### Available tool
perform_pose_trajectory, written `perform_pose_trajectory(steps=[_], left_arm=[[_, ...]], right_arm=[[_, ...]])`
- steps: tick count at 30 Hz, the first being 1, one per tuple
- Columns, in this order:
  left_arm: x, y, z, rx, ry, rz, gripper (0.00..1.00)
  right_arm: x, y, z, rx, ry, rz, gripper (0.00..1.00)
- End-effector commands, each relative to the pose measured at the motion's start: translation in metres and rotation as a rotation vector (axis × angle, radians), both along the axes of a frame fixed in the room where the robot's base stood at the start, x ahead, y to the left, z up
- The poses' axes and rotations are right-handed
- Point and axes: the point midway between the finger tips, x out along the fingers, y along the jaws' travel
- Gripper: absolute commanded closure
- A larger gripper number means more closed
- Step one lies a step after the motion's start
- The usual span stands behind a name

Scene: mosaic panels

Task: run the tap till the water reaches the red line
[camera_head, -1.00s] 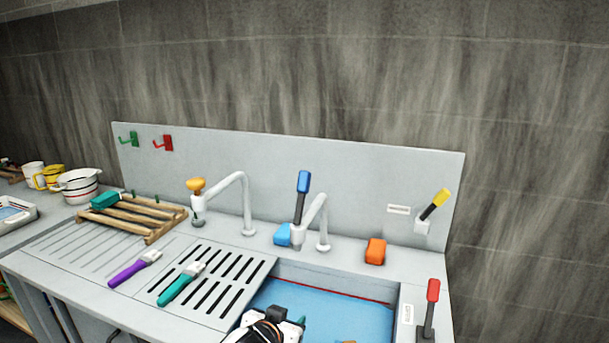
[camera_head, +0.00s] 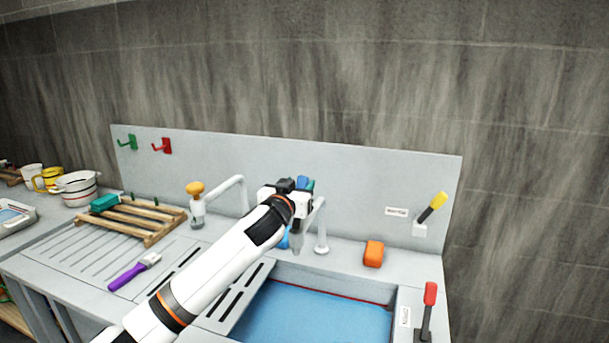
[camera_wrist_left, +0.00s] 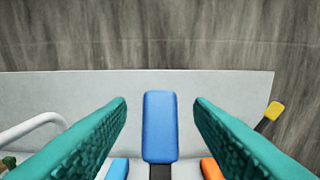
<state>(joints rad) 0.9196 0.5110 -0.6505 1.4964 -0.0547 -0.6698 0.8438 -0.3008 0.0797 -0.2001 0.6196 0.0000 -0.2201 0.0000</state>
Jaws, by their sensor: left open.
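The sink basin holds blue water (camera_head: 310,318). The red line (camera_head: 345,296) runs along its back wall, and the water's edge lies close to it; I cannot tell the exact gap. The tap spout (camera_head: 321,230) stands behind the basin. Its blue lever (camera_head: 307,183) is mostly hidden by my left gripper (camera_head: 300,190) in the head view. In the left wrist view the blue lever (camera_wrist_left: 160,140) stands upright between the open teal fingers of the left gripper (camera_wrist_left: 159,103), with gaps on both sides. My right gripper is not in view.
A tap with an orange knob (camera_head: 195,189) stands to the left. An orange block (camera_head: 373,254), a yellow-handled lever (camera_head: 432,207) and a red-handled lever (camera_head: 428,302) are on the right. A purple brush (camera_head: 130,273) and a wooden rack (camera_head: 140,217) lie left.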

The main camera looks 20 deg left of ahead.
Motion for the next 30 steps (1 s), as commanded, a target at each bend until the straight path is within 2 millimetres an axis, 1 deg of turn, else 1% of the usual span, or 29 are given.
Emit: perform_pose_trajectory(steps=[1,3,9,14,22,23,30], left_arm=[[0.009,0.0,0.003,0.0,0.001,0.002,0.53],[0.02,-0.001,0.003,0.0,0.001,0.001,0.53],[0.041,-0.002,0.001,0.0,0.001,0.001,0.53],[0.048,-0.002,0.0,0.0,0.001,0.0,0.53],[0.048,-0.002,-0.001,0.0,0.0,-0.001,0.53],[0.048,-0.002,-0.001,0.0,0.001,0.0,0.56],[0.048,-0.002,-0.001,0.0,0.001,0.0,0.95]], right_arm=[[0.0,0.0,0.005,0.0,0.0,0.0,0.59],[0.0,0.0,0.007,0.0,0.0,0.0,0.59],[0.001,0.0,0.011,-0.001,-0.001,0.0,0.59],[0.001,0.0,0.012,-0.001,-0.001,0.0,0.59],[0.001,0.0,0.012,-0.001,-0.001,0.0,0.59],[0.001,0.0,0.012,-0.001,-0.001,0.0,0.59],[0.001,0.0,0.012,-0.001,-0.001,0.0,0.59]])
